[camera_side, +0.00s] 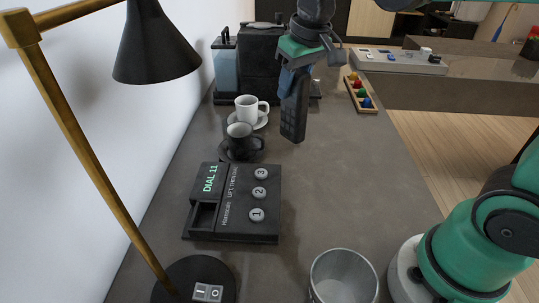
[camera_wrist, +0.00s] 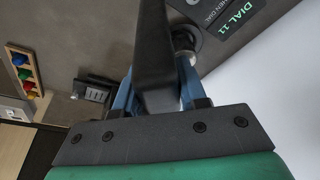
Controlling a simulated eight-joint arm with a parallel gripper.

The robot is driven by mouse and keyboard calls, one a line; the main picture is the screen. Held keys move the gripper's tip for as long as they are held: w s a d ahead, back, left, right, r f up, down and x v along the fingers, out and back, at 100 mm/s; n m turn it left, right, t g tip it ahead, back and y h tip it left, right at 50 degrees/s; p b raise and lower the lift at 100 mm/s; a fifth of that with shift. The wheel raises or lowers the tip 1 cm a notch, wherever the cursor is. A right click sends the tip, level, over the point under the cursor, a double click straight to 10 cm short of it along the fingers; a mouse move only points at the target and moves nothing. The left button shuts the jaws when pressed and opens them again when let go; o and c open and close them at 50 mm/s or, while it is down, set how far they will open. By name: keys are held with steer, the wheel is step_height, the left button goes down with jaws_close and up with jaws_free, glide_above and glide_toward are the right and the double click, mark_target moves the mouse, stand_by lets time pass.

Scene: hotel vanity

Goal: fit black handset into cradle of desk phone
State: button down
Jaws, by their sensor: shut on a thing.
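My gripper (camera_side: 293,80) is shut on the black handset (camera_side: 294,112), which hangs upright from the blue fingers, to the right of the cups. The handset also shows in the wrist view (camera_wrist: 153,50), running up between the fingers (camera_wrist: 157,95). The desk phone (camera_side: 252,212) lies nearer the camera on the counter, lower left of the handset. It has a green "DIAL 11" label and round keys 1, 2 and 3. Its empty cradle recess (camera_side: 204,216) is along its left side. In the wrist view a corner of the phone (camera_wrist: 225,30) shows at top right.
A black cup (camera_side: 239,140) and a white cup (camera_side: 247,108) on saucers stand behind the phone. A coffee machine (camera_side: 261,60) is behind them. A lamp (camera_side: 155,45) overhangs the left, and a metal bin (camera_side: 343,277) stands in front. The counter right of the phone is clear.

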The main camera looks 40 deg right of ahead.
steer(key=s+d+r+m+g+h, duration=0.1)
steer(key=s+d+r+m, duration=0.35)
steer(key=s, duration=0.25)
steer(key=s+d+r+m+h, duration=0.1)
steer(key=s+d+r+m, duration=0.3)
steer(key=s+r, duration=0.15)
step_height(320, 180, down, 20)
steer(key=shift+s, duration=0.4)
steer(key=shift+f, duration=0.15)
steer(key=shift+c, duration=2.4)
jaws_free()
